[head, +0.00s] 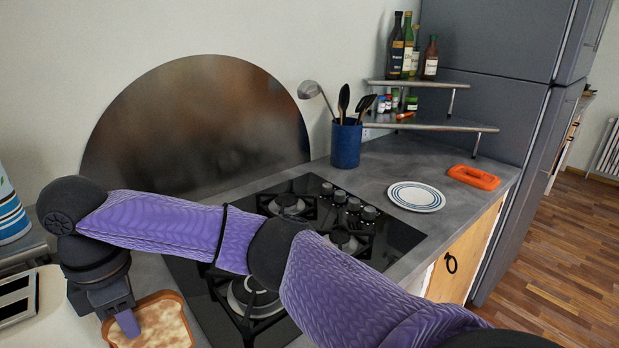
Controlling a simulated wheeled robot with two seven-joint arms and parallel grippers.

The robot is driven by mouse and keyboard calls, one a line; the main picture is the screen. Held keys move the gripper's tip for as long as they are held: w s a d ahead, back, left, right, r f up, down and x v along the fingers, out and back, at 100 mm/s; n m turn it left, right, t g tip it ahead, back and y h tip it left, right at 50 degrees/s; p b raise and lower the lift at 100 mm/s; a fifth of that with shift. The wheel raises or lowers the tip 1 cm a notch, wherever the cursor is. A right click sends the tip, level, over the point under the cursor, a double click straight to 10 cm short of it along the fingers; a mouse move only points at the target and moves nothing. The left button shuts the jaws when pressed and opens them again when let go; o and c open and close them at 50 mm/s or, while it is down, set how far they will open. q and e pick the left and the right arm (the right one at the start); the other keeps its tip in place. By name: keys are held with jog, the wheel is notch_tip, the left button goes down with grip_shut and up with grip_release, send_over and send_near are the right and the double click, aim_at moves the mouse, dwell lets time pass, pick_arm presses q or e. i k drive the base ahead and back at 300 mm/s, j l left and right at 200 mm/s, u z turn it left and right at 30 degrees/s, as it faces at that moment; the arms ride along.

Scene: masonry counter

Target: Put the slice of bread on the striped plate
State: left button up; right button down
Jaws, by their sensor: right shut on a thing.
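The slice of bread (165,325), pale with a brown crust, is at the lower left of the head view, over the light counter left of the hob. My right gripper (127,322) reaches across from the right and is shut on the bread's left part. I cannot tell whether the bread touches the surface below. The striped plate (416,197), white with blue rings, lies on the grey counter right of the hob with nothing on it. My left gripper is not in view.
A black gas hob (398,238) lies between the bread and the plate. A blue utensil pot (346,145) stands behind it. An orange object (473,177) lies right of the plate, near the counter's edge. A tiered shelf (430,126) with bottles stands in the corner.

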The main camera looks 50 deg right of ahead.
aim_at(429, 199)
jog(key=l+z, duration=0.1)
jog(key=l, duration=0.75)
jog(key=l+z, duration=0.15)
jog(key=l, duration=0.75)
jog(key=l+z, duration=0.1)
jog(key=l, duration=0.75)
jog(key=i+l+z, duration=0.15)
jog(key=l, duration=0.75)
